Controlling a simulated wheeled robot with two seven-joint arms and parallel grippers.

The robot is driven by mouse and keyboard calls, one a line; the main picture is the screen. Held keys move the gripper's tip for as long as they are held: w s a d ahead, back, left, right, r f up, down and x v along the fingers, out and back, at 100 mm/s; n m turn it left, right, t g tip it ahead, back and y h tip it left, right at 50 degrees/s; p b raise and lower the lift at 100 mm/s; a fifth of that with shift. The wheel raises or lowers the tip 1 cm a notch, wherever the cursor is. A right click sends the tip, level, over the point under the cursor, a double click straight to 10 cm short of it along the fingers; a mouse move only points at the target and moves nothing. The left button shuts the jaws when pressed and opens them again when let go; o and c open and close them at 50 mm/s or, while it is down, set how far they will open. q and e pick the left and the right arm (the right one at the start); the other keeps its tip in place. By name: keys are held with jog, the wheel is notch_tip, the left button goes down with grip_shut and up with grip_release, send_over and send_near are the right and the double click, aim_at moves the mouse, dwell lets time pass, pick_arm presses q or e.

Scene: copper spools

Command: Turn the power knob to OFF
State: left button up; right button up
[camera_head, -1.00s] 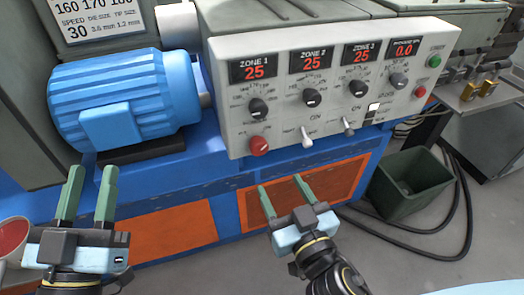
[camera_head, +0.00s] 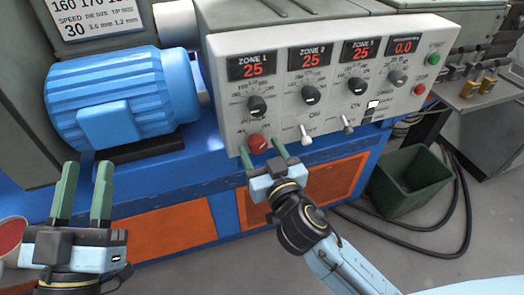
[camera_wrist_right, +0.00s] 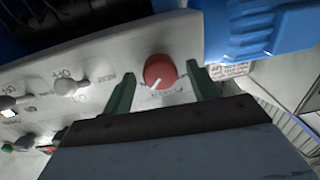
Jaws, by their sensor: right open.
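The red power knob (camera_head: 258,143) is at the lower left of the white control panel (camera_head: 232,112). My left gripper (camera_head: 85,190) is open and empty at the lower left.
Two toggle switches (camera_head: 305,135) and several black dials (camera_head: 257,106) sit on the panel near the knob. A blue motor (camera_head: 120,100) stands left of it. A green bin (camera_head: 410,182) and black hoses are on the floor at right.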

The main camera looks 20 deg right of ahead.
jog(key=c, duration=1)
jog(key=n+p, duration=0.2)
jog(key=n, duration=0.1)
jog(key=shift+r, duration=0.15)
pick_arm(q)
notch_tip(320, 180, down, 14)
jog(key=a+g+y+p, duration=0.2)
jog(key=a+g+y, duration=0.15)
jog(key=g, duration=0.65)
pick_arm(e)
jog(key=n, duration=0.3)
jog(key=n+p, duration=0.1)
jog(key=n, duration=0.2)
jog(key=shift+n+p, duration=0.3)
jog(key=shift+n, duration=0.1)
jog(key=n+p, duration=0.1)
jog(key=n, duration=0.4)
jog(key=shift+p, duration=0.3)
pick_arm(q)
jog(key=s+a+f+n+g+y, duration=0.1)
jog(key=s+a+f+g+y, duration=0.2)
jog(key=s+a+f+g, duration=0.2)
jog(key=shift+s+f+g+p, duration=0.3)
jog(key=shift+s+f+g, duration=1.8)
jog(key=shift+s, duration=1.15)
pick_arm(e)
jog(key=shift+n+h, duration=0.3)
jog(key=shift+n, duration=1.1)
pick_arm(q)
jog(key=shift+f, duration=0.3)
